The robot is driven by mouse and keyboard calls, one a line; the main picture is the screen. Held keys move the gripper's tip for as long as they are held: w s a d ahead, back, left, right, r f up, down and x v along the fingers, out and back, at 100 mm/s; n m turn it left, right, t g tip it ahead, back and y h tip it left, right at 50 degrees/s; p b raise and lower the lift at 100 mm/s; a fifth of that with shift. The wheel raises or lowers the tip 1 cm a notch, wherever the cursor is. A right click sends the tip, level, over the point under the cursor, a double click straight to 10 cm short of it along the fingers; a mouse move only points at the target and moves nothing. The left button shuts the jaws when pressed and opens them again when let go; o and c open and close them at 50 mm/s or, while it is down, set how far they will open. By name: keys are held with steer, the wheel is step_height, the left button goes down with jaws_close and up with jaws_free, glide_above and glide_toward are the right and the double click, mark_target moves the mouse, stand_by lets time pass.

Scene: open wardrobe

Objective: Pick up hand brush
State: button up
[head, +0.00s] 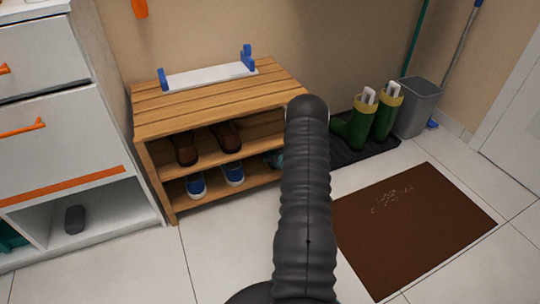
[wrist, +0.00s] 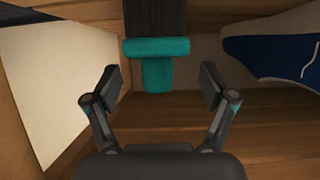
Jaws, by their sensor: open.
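In the wrist view, a teal piece with a dark, ribbed part above it (wrist: 158,62) looks like the hand brush. It lies inside a wooden compartment, beyond my gripper (wrist: 162,86). My gripper is open and empty, with one finger on each side of the teal piece's line. The teal end sits about level with the fingertips, and I cannot tell whether it is between them. In the head view my arm hides the gripper.
A blue shoe (wrist: 275,45) is close on the right in the wrist view. The wooden shoe rack (head: 190,118) holds brown and blue shoes. Green boots (head: 357,128), a grey bin (head: 418,108) and a brown mat (head: 415,225) are to the right. White drawers (head: 45,115) stand left.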

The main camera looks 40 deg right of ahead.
steer(key=shift+d+b+x, duration=0.1)
steer(key=shift+b+x, duration=0.15)
steer(key=shift+x, duration=1.1)
steer(key=shift+d+b+x, duration=0.15)
steer(key=shift+b+x, duration=0.05)
steer(key=shift+x, duration=1.15)
steer(key=c, duration=1.4)
